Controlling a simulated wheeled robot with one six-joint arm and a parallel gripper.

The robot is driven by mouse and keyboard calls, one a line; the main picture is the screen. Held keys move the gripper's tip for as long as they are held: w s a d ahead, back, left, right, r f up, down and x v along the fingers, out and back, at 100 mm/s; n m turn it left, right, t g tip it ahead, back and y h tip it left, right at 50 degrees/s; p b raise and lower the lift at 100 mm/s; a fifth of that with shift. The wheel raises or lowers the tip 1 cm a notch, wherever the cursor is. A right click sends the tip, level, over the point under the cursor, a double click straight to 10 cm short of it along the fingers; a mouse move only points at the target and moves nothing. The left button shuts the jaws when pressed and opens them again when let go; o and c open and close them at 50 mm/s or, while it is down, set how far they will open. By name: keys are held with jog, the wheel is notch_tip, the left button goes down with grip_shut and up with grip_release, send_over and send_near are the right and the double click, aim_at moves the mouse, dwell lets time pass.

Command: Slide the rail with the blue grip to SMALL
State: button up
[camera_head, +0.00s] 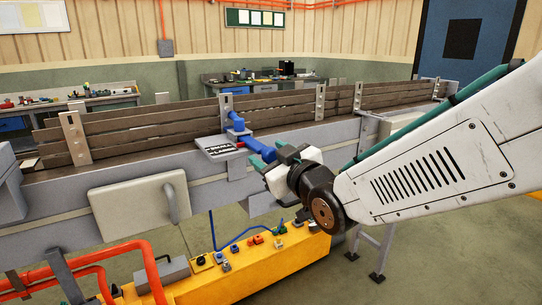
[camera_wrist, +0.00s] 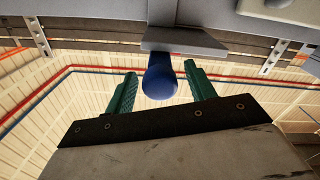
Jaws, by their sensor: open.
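The blue grip (camera_head: 261,149) sticks out from the front of the conveyor, below a blue bracket (camera_head: 236,121) at the rail (camera_head: 180,117) of dark slats. A pale scale plate (camera_head: 219,148) with dark markings lies left of the grip, with a small red piece at its right edge. Its lettering is too small to read. My gripper (camera_head: 279,158) is at the grip's near end. In the wrist view the round blue grip (camera_wrist: 160,77) stands between the two green fingers of my open gripper (camera_wrist: 160,69), with gaps on both sides.
A pale panel with a handle (camera_head: 140,208) is on the conveyor's front. Below is a yellow box (camera_head: 245,262) with several coloured buttons and a blue cable. Orange pipes (camera_head: 100,262) stand at the lower left. Workbenches are behind. Floor to the right is mostly clear.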

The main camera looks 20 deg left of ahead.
grip_shut()
jog(key=shift+x, duration=1.5)
jog(key=shift+r, duration=0.1)
grip_release()
